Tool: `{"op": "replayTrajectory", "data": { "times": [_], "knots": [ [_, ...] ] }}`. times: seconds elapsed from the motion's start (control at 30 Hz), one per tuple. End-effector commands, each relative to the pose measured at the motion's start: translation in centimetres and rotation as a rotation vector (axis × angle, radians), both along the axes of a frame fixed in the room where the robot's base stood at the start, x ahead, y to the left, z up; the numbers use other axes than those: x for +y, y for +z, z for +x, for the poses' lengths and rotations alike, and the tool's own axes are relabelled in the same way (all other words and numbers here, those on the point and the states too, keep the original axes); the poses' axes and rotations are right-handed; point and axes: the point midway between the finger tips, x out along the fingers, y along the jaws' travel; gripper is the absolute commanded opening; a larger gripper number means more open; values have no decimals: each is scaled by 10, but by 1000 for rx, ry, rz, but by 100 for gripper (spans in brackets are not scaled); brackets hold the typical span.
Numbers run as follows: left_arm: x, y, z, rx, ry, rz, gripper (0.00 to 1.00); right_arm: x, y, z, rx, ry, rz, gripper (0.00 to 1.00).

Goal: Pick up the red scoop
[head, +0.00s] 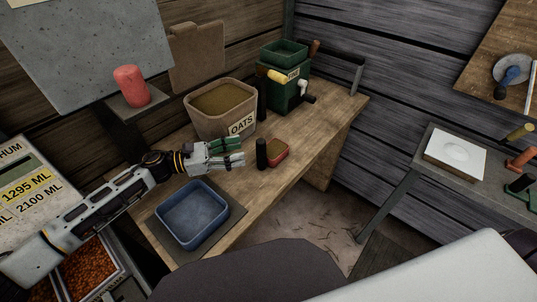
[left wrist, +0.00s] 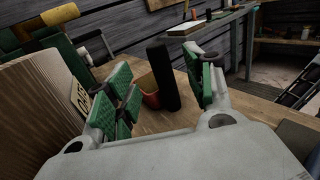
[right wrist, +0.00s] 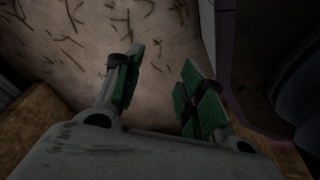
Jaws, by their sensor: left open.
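The red scoop (head: 278,153) sits on the wooden bench, with its black upright handle (head: 261,153) on the side nearer my left gripper. My left gripper (head: 240,152) is open and empty, just left of the handle. In the left wrist view, the handle (left wrist: 163,76) stands ahead, in line with the gap between the open fingers (left wrist: 158,92). The red scoop (left wrist: 149,92) shows partly behind the handle and a finger. My right gripper (right wrist: 164,76) is open and empty above the straw-strewn floor, and is not seen in the head view.
The oats bin (head: 222,108) stands behind my left gripper. A green grinder-like box (head: 288,91) is at the back of the bench. A blue tray (head: 192,213) sits on a dark mat at the front. Bare bench (head: 313,135) lies right of the scoop.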

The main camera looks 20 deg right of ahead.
Motion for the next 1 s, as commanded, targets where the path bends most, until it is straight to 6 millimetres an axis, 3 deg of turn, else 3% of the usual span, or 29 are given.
{"op": "replayTrajectory", "data": {
  "times": [0.63, 1.0],
  "knots": [
    [-15, 2, 1, -1, 0, 0, 53, -6, -1, -1, -2, 1, -6, 40],
    [-51, 6, 3, -2, 0, 0, 53, -11, -12, -18, 5, -1, -9, 40]
  ]
}}
